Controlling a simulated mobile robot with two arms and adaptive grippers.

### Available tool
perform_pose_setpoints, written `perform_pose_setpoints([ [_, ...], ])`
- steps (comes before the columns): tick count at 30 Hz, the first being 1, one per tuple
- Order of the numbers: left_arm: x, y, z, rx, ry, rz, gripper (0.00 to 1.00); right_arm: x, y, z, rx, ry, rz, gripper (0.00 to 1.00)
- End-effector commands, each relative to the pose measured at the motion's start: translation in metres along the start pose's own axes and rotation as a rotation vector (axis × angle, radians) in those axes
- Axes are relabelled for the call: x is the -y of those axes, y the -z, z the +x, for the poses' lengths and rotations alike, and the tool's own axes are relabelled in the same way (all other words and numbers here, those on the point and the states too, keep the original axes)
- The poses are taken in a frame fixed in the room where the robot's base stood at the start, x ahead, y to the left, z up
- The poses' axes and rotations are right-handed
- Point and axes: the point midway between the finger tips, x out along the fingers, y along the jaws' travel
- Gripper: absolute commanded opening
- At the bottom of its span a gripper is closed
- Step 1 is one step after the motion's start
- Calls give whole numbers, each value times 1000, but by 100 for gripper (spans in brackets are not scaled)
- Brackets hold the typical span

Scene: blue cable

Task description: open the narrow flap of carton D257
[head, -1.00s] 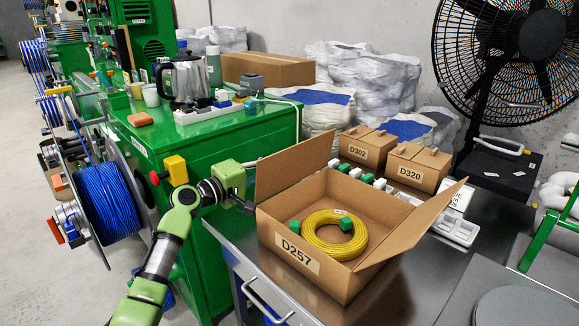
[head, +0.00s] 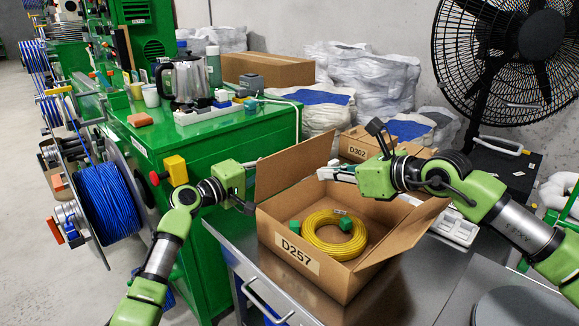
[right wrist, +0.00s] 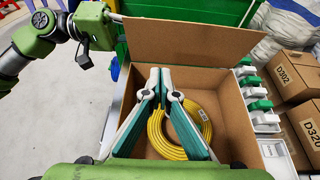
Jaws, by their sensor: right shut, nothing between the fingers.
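Carton D257 (head: 300,258) stands on the metal table, with a coil of yellow cable (head: 334,240) and green pieces inside. One flap (head: 292,160) stands up at its left rear; it also shows at the far end in the right wrist view (right wrist: 185,45). Another flap (head: 412,228) leans outward on the right. My right gripper (head: 326,172) is over the carton's rear part, empty; its fingertips meet in the right wrist view (right wrist: 163,74). My left gripper (head: 246,186) is just left of the standing flap; its fingers are too unclear to judge.
Carton D302 (head: 354,150) stands behind, and carton D320 (right wrist: 314,128) is partly behind my right arm in the head view. A white tray (head: 455,229) lies right of the carton. The green cabinet (head: 220,150) with a kettle (head: 184,80) is at the left.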

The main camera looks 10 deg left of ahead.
Motion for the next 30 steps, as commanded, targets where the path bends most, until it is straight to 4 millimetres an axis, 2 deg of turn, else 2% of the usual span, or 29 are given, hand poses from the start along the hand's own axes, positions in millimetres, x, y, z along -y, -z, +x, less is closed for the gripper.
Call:
perform_pose_setpoints([
  [1,8,-2,0,5,12,-4,0,-1,1,7,-2,-2,-1,0],
  [15,7,-2,0,5,12,-4,0,-1,1,96,-1,-1,5,0],
  [22,7,-2,0,5,12,-4,0,0,-15,119,1,1,3,0],
  [30,7,-2,0,5,12,-4,0,1,-21,128,1,1,4,0],
])
